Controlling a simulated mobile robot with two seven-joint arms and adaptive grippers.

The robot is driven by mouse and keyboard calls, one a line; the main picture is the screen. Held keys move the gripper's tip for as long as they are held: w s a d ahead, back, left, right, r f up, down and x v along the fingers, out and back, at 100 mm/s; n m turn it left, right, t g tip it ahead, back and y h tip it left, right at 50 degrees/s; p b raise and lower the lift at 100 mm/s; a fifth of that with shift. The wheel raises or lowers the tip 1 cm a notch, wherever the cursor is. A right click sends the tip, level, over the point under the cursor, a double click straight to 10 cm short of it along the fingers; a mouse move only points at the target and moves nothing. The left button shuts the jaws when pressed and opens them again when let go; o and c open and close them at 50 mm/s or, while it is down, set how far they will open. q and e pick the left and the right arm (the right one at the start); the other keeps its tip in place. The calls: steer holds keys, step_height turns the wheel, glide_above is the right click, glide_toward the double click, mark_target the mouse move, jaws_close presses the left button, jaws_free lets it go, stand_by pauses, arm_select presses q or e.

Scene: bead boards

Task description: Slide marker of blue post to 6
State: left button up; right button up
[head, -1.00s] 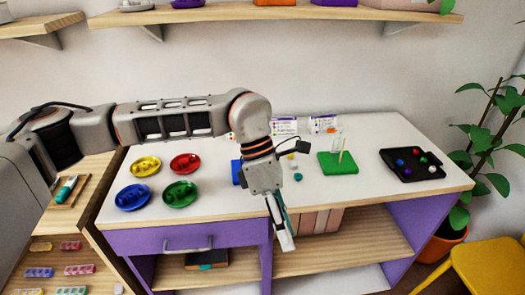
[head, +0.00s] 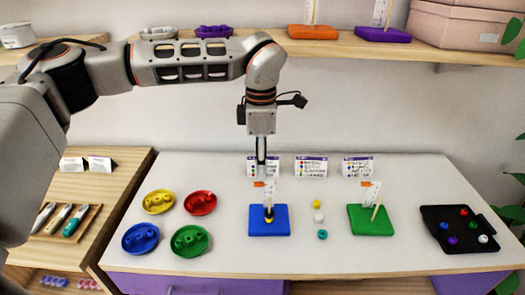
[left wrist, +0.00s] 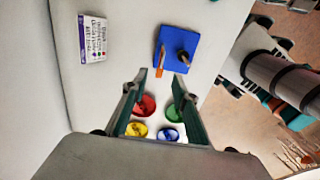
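The blue board (head: 255,228) lies on the white table, left of centre. An upright white scale strip (head: 271,190) stands on it, with a small orange marker (head: 259,184) near the strip's upper part; its number is too small to read. My left gripper (head: 261,176) points down, seen edge-on, just above the marker. In the left wrist view its fingers (left wrist: 160,78) are apart with nothing held, and the orange marker (left wrist: 161,60) and blue board (left wrist: 176,37) lie ahead of them. My right gripper is out of view.
The green board (head: 357,216) with its own strip stands to the right, loose beads (head: 318,218) between the boards. A black tray (head: 455,245) is far right. Several coloured dishes (head: 190,240) are left. Cards (head: 310,166) stand behind; a shelf (head: 345,52) is above.

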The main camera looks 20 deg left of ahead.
mark_target(261, 183)
arm_select(q)
steer(key=shift+f, duration=2.2)
jaws_close()
steer(key=shift+f+b, duration=0.55)
steer(key=shift+f, duration=0.95)
jaws_free()
steer(key=shift+r, duration=0.1)
